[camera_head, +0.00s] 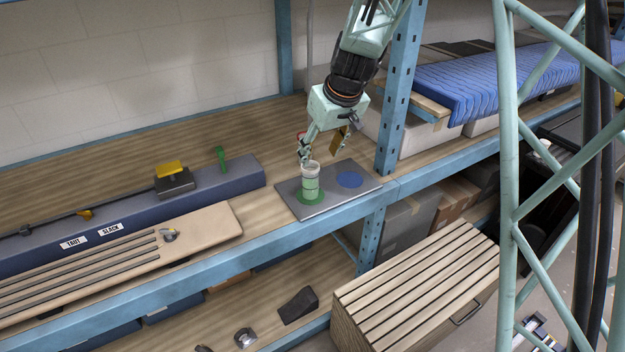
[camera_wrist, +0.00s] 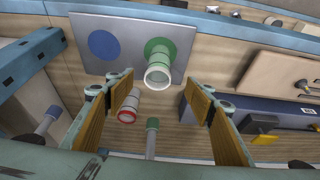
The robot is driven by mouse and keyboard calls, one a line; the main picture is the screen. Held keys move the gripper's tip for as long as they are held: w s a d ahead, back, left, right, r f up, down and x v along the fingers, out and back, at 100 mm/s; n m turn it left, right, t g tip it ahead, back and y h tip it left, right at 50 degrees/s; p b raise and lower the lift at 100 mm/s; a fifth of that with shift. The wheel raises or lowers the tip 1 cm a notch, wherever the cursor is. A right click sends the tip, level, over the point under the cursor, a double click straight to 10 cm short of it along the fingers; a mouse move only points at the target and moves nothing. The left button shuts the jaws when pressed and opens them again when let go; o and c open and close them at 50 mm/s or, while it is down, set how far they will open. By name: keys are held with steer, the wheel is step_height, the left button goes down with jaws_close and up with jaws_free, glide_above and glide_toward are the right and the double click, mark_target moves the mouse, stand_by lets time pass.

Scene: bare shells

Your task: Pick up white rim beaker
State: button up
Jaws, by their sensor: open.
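The white rim beaker (camera_head: 311,182) stands upright on the green disc of a grey plate (camera_head: 329,199). In the wrist view the white rim beaker (camera_wrist: 158,72) shows its open white mouth, ahead of my fingertips and roughly centred between them. My gripper (camera_head: 322,150) is open and points down just above and behind the beaker. In the wrist view my gripper (camera_wrist: 160,92) has its two yellow-padded fingers spread wide, with nothing held between them. A red rim beaker (camera_wrist: 128,110) stands behind the plate; in the head view it is mostly hidden by a finger.
The plate's blue disc (camera_head: 349,180) is empty. A blue shelf upright (camera_head: 399,90) stands close to the right of my gripper. A dark blue beam (camera_head: 120,225) and a slotted wooden board (camera_head: 215,220) lie to the left. A green-topped post (camera_wrist: 152,135) stands behind the beakers.

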mark_target(311, 175)
steer(key=shift+w+a+f, duration=0.1)
steer(key=shift+w+f, duration=0.15)
stand_by(0.3)
steer(key=x, duration=0.8)
steer(key=shift+f, duration=0.25)
steer(key=shift+w+a, duration=0.15)
stand_by(0.4)
steer(key=shift+x, duration=2.55)
steer(key=shift+w+r, duration=0.1)
steer(key=shift+w, duration=0.1)
steer(key=shift+c, duration=0.7)
steer(key=c, duration=0.8)
